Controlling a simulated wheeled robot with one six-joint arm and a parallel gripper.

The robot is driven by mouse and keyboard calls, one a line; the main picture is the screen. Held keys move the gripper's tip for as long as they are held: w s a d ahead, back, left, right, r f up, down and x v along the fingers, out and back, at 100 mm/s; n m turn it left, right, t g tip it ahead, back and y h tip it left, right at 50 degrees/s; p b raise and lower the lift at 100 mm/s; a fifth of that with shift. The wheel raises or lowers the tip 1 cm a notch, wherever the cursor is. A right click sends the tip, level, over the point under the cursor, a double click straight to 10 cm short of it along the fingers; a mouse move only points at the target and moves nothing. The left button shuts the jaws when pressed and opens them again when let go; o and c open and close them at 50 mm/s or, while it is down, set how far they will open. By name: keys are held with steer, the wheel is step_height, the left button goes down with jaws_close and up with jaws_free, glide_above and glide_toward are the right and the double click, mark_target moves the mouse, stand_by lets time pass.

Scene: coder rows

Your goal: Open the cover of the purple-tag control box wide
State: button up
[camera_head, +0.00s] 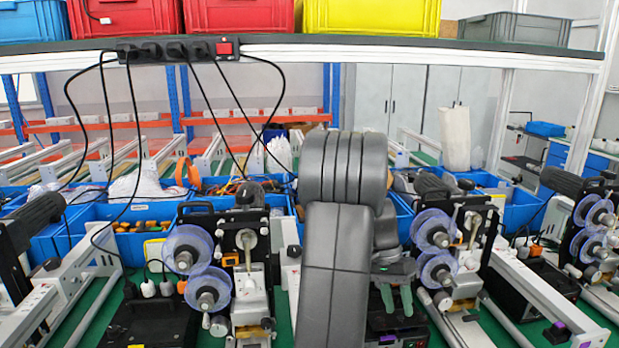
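My gripper (397,308) hangs just right of my grey arm, pointing down over this box. Its two greenish fingers are apart with nothing seen between them. I cannot tell whether the fingertips touch the box. Another small purple patch (559,327) shows at the lower right, near the frame edge.
Coder machines with clear purple-blue reels stand at left (201,272), right of centre (436,251) and far right. Another black box (150,322) lies lower left. Blue bins line the back. A shelf (330,50) with crates and hanging cables crosses above.

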steer(key=shift+w+r+g+p, duration=0.5)
steer(key=shift+g+p, duration=0.5)
steer(key=shift+p, duration=0.4)
steer(key=shift+w+a+f+g+p, duration=0.1)
steer(key=shift+w+g+p, duration=0.35)
steer(key=shift+p, duration=0.2)
steer(key=shift+h, duration=0.3)
